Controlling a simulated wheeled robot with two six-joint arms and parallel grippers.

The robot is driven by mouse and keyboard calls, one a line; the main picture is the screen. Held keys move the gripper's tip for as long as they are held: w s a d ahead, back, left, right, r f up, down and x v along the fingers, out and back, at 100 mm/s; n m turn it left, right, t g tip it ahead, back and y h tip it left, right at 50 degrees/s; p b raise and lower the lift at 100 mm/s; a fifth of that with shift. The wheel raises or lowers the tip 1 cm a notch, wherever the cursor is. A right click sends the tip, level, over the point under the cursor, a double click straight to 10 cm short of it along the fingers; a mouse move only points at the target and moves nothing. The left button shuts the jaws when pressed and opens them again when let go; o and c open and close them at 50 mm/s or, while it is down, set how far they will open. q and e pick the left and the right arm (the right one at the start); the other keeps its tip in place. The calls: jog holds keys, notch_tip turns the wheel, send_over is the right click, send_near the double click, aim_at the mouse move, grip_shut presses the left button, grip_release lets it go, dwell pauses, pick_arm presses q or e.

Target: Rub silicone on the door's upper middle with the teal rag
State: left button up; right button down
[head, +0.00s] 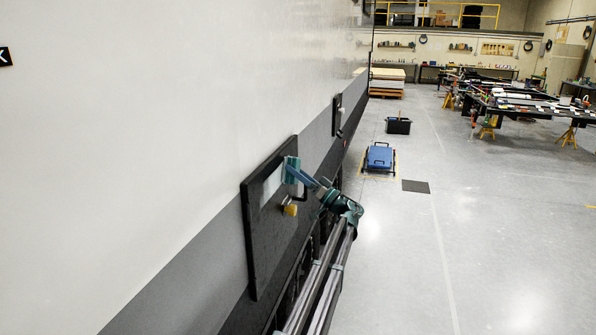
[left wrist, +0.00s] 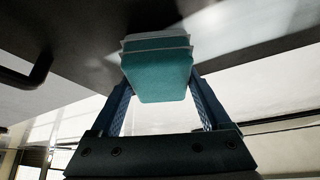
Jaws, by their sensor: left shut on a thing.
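The door (head: 268,238) is a dark panel set low in the caravan's side wall in the head view, with a lighter patch (head: 272,183) on its upper part. My left gripper (head: 296,172) is at the door's upper right area, shut on the teal rag (head: 291,168). In the left wrist view the folded teal rag (left wrist: 158,78) sits between the two blue fingers, its far end against or very close to the dark door surface (left wrist: 85,30); I cannot tell if it touches. My right gripper is not in view.
A dark handle (left wrist: 30,72) stands out from the door in the left wrist view.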

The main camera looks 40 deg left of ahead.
pick_arm(q)
jog(key=shift+s+d, duration=0.15)
jog(key=shift+s, duration=0.6)
jog(key=shift+s+d, duration=0.3)
jog(key=shift+s, duration=0.5)
jog(key=shift+s+d, duration=0.25)
jog(key=shift+s, duration=0.5)
jog(key=shift+s+d, duration=0.25)
jog(key=shift+s, duration=0.55)
jog(key=shift+s+d, duration=0.25)
jog(key=shift+s, duration=0.5)
jog(key=shift+s+d, duration=0.35)
jog(key=shift+s, duration=0.7)
jog(key=shift+s+d, duration=0.3)
jog(key=shift+s, duration=0.75)
jog(key=shift+s+d, duration=0.35)
jog(key=shift+s, duration=0.7)
jog(key=shift+s+d, duration=0.25)
jog(key=shift+s, duration=0.55)
jog(key=shift+s+d, duration=0.2)
jog(key=shift+s, duration=0.55)
